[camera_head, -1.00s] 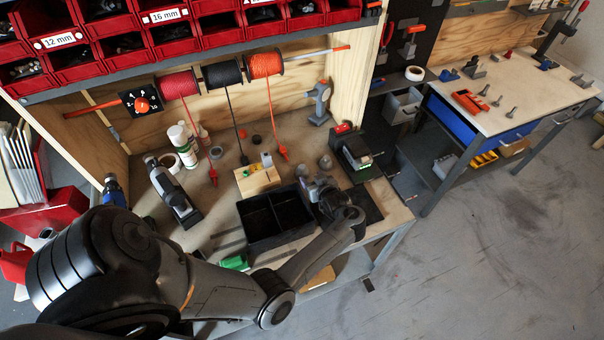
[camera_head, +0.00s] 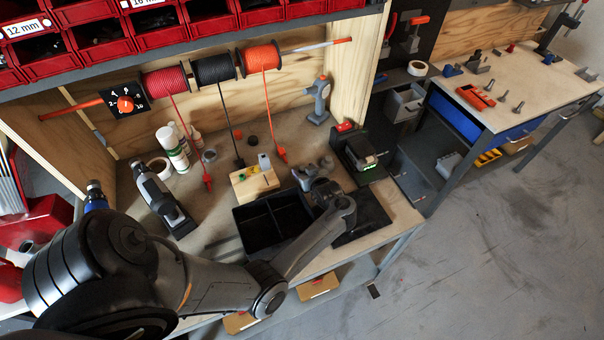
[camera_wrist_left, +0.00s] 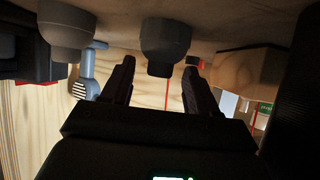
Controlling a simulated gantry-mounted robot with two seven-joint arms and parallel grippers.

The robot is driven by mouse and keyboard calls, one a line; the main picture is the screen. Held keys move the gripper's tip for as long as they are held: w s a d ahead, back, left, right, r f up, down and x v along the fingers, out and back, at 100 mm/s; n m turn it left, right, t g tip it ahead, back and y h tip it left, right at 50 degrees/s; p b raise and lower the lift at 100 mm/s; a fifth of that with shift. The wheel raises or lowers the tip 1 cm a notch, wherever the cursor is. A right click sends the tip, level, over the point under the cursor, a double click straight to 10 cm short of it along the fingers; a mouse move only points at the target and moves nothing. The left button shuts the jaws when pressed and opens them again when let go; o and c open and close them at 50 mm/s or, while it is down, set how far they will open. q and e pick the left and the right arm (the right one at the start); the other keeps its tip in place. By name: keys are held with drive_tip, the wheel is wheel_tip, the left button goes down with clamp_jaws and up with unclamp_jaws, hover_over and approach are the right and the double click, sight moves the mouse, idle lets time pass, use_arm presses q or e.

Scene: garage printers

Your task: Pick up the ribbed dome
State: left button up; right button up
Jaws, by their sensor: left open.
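Two small grey rounded pieces stand close together on the bench, and I cannot make out ribs on either. In the head view one grey piece (camera_head: 327,162) shows behind my left gripper (camera_head: 309,177), which partly hides the other. In the left wrist view, which is upside down, one stepped grey piece (camera_wrist_left: 165,42) lies ahead between the fingertips of my left gripper (camera_wrist_left: 160,72). The other grey piece (camera_wrist_left: 68,30) is off to the left. The left gripper is open and empty. My right gripper is not in view.
A black divided tray (camera_head: 245,243) sits under my left forearm. A wooden block (camera_head: 252,186) stands left of the gripper. A small machine with a green light (camera_head: 352,150) stands to the right. A grey-blue stand (camera_head: 318,103) is behind.

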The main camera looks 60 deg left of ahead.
use_arm(q)
drive_tip(key=shift+d, duration=0.15)
drive_tip(key=shift+c, duration=1.1)
clamp_jaws()
drive_tip(key=shift+r, duration=0.15)
